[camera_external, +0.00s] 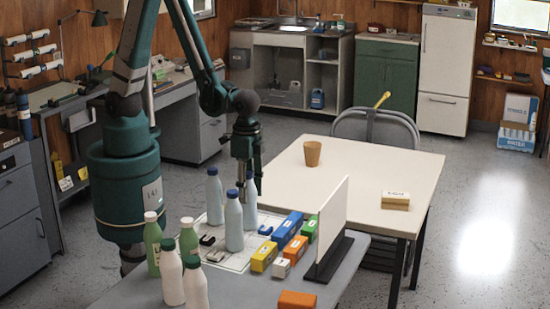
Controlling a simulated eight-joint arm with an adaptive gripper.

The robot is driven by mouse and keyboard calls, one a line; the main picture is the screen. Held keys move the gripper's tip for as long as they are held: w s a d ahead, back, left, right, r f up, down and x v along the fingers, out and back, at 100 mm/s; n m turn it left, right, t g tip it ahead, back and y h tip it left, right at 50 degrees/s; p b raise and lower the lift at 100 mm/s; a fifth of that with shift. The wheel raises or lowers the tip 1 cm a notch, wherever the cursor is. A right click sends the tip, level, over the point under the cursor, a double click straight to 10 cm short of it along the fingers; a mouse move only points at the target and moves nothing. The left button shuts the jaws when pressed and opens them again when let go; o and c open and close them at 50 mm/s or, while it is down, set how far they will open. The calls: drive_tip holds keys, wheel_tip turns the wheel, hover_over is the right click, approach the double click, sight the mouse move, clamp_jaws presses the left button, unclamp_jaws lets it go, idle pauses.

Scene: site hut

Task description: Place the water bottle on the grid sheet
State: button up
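I cannot tell which is the task's water bottle. The white grid sheet (238,263) lies on the grey table, partly hidden by bottles; the front bottle appears to stand on it. Dark U-shaped pieces (208,240) also lie on it.
Several coloured blocks (287,230) lie right of the sheet, beside an upright white panel (332,217). A pale table (350,175) behind holds a tan cup (312,153) and a small box (395,200).

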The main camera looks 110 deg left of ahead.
drive_tip(key=shift+o, duration=1.3)
drive_tip(key=shift+r, duration=0.2)
drive_tip(key=shift+r+p, duration=1)
drive_tip(key=shift+r, duration=4.95)
drive_tip(key=shift+s+r, duration=0.2)
drive_tip(key=shift+r, duration=0.6)
drive_tip(key=s+a+r+t, duration=0.1)
drive_tip(key=s+r+t, duration=0.2)
drive_tip(key=s+r, duration=0.2)
drive_tip(key=s+a+r+t, duration=0.1)
drive_tip(key=s+r+t, duration=0.3)
drive_tip(key=r, duration=0.8)
drive_tip(key=shift+s, duration=0.8)
